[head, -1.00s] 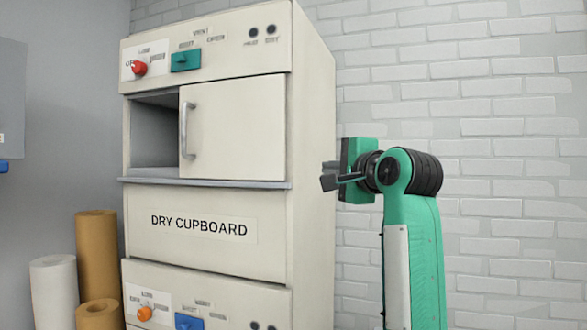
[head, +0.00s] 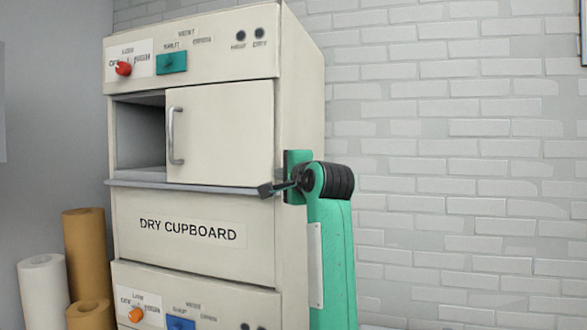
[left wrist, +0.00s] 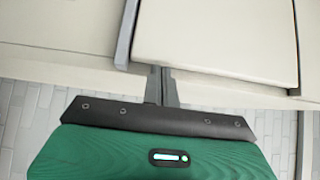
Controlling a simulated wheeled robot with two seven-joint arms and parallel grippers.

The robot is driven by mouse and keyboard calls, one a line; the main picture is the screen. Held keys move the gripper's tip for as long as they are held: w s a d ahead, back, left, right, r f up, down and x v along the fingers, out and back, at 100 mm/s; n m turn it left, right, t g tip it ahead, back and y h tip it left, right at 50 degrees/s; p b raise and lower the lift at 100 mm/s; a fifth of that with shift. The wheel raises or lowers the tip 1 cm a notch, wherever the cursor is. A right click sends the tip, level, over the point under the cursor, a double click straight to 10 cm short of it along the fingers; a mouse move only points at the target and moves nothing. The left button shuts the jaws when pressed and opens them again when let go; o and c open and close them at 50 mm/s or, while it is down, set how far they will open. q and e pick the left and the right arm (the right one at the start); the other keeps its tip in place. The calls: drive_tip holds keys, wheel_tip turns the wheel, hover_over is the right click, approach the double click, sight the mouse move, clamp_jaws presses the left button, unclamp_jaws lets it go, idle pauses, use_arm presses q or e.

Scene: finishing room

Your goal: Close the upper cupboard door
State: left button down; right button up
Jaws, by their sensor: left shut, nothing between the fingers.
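The upper cupboard door (head: 222,130) is a cream panel with a grey upright handle (head: 174,135) near its left edge. It covers the right part of the upper opening; the left part (head: 140,135) is uncovered and shows a dark grey inside. My left gripper (head: 266,190) is shut and empty, near the door's lower right corner, at the cupboard's front right edge. I cannot tell whether it touches. In the left wrist view its shut fingers (left wrist: 161,86) point at the cream front, beside the grey ledge (left wrist: 125,38). My right gripper is not in view.
The "DRY CUPBOARD" panel (head: 188,230) is below the ledge. A red knob (head: 123,68) and a green switch (head: 171,63) sit above the door. Brown and white rolls (head: 84,245) stand at the lower left. A brick wall (head: 440,150) is behind on the right.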

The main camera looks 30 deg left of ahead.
use_arm(q)
drive_tip(key=shift+a, duration=0.1)
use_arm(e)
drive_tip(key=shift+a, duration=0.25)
use_arm(q)
drive_tip(key=b, duration=0.7)
approach(186, 169)
drive_tip(key=w+a, duration=0.3)
drive_tip(key=w, duration=0.1)
drive_tip(key=shift+w+a+f, duration=0.15)
drive_tip(key=shift+a+f, duration=0.05)
drive_tip(key=shift+a, duration=0.2)
drive_tip(key=shift+s+a, duration=0.25)
drive_tip(key=shift+a, duration=0.75)
drive_tip(key=shift+a+r, duration=0.1)
drive_tip(key=shift+a, duration=0.25)
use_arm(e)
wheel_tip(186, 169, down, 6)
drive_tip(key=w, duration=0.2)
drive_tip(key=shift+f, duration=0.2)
